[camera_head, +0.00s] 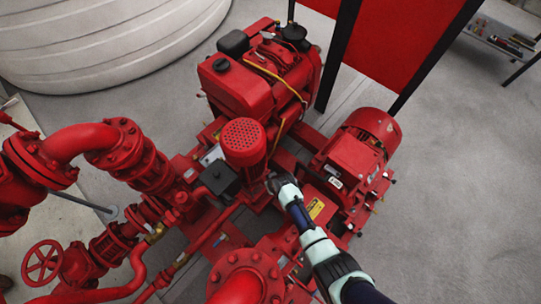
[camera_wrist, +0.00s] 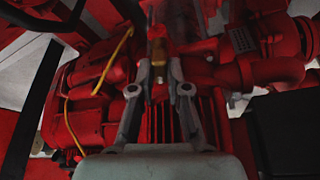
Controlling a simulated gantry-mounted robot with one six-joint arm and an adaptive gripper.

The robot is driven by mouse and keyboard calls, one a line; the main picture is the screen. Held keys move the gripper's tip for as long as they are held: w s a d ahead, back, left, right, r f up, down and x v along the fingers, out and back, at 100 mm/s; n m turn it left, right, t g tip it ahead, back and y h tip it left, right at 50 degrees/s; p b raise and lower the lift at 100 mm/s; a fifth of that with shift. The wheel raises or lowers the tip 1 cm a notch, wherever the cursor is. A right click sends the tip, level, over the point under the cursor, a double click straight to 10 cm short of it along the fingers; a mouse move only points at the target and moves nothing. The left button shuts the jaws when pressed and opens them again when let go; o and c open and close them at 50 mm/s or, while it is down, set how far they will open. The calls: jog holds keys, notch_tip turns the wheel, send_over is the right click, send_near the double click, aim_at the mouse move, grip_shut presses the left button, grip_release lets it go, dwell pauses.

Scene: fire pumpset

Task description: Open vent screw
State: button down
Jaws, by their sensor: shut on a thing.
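My gripper (camera_wrist: 159,80) reaches up the middle of the wrist view, with its two grey fingers on either side of a small brass-coloured vent screw (camera_wrist: 158,66). The gripper is shut on this screw; the exact contact at the fingertips is dark and blurred. In the head view my gripper (camera_head: 277,181) is low among the red pump parts, just right of the upright red cylinder with a perforated top (camera_head: 243,141). The vent screw is hidden there, behind the gripper and machinery.
A red engine (camera_head: 248,85) stands behind the gripper and a red motor (camera_head: 356,155) stands to its right. Red flanged pipes (camera_head: 125,150) and a handwheel (camera_head: 42,263) fill the left. A yellow cable (camera_wrist: 110,65) runs at left in the wrist view. Bare floor (camera_head: 465,190) lies at right.

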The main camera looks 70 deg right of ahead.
jog(key=n+y, duration=0.1)
jog(key=n, duration=0.2)
jog(key=shift+d+n+t, duration=0.1)
jog(key=shift+n+t, duration=0.2)
jog(key=shift+t, duration=0.1)
jog(key=shift+n+y+b, duration=0.6)
jog(key=shift+n+y, duration=0.1)
jog(key=shift+n, duration=1)
jog(key=c, duration=1.2)
grip_release()
jog(key=shift+o, duration=0.3)
jog(key=shift+s+r, duration=0.1)
jog(key=v, duration=1.1)
jog(key=shift+s+r, duration=0.25)
jog(key=shift+s, duration=0.1)
